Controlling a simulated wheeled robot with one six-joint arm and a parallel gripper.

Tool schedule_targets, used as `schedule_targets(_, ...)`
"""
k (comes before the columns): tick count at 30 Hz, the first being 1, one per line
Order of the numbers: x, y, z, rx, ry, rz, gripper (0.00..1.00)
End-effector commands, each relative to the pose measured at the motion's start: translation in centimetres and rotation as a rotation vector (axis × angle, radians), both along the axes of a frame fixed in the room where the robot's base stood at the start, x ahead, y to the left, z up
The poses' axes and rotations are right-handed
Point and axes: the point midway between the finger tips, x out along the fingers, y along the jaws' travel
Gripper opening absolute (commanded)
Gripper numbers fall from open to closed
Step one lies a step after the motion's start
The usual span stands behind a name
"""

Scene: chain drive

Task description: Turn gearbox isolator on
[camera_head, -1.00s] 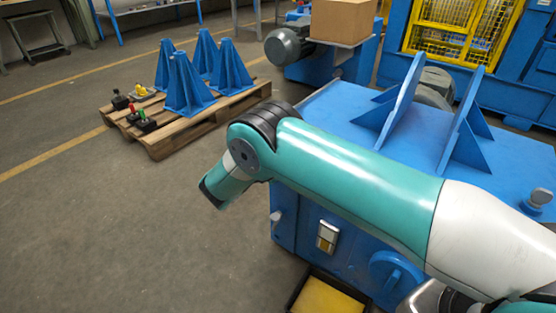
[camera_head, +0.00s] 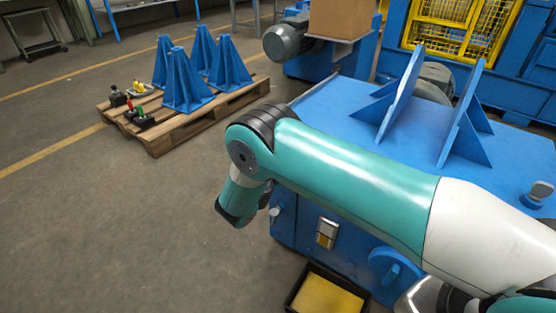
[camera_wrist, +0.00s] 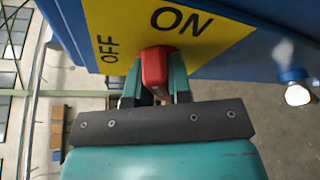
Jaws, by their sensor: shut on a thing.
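The gearbox isolator's red handle (camera_wrist: 155,68) shows in the wrist view, in front of a yellow plate (camera_wrist: 120,22) marked OFF and ON. My gripper (camera_wrist: 154,82) is shut on the red handle, with one teal finger on each side of it. The handle stands below the lettering, near the plate's edge; its exact setting is hard to tell because the fingers hide part of it. In the head view, my arm reaches down at the left of the blue machine (camera_head: 345,105), and the gripper's fingers and the isolator are hidden there.
A yellow-bottomed black tray (camera_head: 328,293) lies on the floor before the machine. A small silver and yellow box (camera_head: 326,232) is on its front. A pallet (camera_head: 170,133) with blue stands (camera_head: 187,85) is at the left. The floor at lower left is clear.

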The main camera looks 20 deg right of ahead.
Motion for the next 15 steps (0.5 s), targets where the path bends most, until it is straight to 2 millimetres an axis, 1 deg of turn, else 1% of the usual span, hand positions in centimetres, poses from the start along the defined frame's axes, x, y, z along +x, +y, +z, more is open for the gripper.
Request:
schedule_targets(1, -0.07, 0.02, -0.44, 0.022, -0.034, 0.001, 0.00)
schedule_targets(6, -0.09, 0.01, -0.76, 0.106, -0.148, 0.001, 0.00)
schedule_targets(15, -0.08, 0.01, -1.19, 0.201, -0.277, 0.000, 0.00)
